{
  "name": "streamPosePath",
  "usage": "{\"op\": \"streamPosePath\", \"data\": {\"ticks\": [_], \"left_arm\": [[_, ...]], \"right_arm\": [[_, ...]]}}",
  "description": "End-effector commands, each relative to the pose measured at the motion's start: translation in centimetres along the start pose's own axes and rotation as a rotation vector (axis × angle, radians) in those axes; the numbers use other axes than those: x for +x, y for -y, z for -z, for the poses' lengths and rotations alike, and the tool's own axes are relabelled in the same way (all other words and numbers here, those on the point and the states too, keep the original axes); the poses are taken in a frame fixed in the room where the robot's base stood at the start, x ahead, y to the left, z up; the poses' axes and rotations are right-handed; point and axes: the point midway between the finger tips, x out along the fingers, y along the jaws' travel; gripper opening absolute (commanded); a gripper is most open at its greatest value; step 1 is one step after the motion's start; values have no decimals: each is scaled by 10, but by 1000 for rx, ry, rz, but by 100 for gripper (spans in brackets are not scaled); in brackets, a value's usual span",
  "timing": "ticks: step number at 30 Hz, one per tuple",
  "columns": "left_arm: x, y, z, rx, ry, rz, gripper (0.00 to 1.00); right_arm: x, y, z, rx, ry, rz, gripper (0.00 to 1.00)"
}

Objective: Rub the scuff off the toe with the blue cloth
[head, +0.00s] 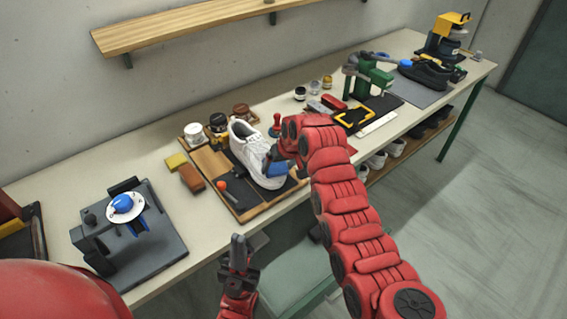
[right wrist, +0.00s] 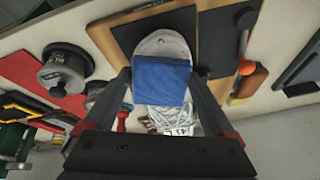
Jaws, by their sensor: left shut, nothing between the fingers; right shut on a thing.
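The white shoe (head: 244,143) lies on a dark mat on a wooden board, toe toward the front edge of the bench. My right gripper (head: 279,160) is at the toe end, shut on the blue cloth (head: 276,169). In the right wrist view the cloth (right wrist: 160,82) lies between the fingers (right wrist: 163,88), over the front of the shoe, with the pale toe tip (right wrist: 165,43) showing beyond it and laces behind. I cannot tell how firmly it touches. No scuff shows. My left gripper (head: 238,254) is shut and empty, pointing up in front of the bench.
A brown brush (head: 192,179), a yellow block (head: 176,161) and an orange-tipped tool (head: 223,186) lie left of the shoe. Jars (head: 195,134) stand behind it. A grey machine (head: 130,235) stands at left and a green one (head: 370,75) at right. A shelf (head: 190,27) hangs above.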

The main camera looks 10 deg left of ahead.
Motion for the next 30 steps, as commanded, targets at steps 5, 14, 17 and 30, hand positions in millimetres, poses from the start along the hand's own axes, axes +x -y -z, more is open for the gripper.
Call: {"op": "streamPosePath", "data": {"ticks": [5, 14, 17, 30], "left_arm": [[0, 0, 0, 0, 0, 0, 0], [-2, 0, 0, 0, 0, 0, 0], [-3, 0, 0, 0, 0, 0, 0], [-1, 0, 0, 0, 0, 0, 0]], "right_arm": [[1, 8, -3, -2, 2, 2, 44], [1, 31, -11, -4, 1, 4, 44], [0, 36, -14, -1, 4, 3, 44], [-9, 36, -12, -1, 1, 2, 44]]}}
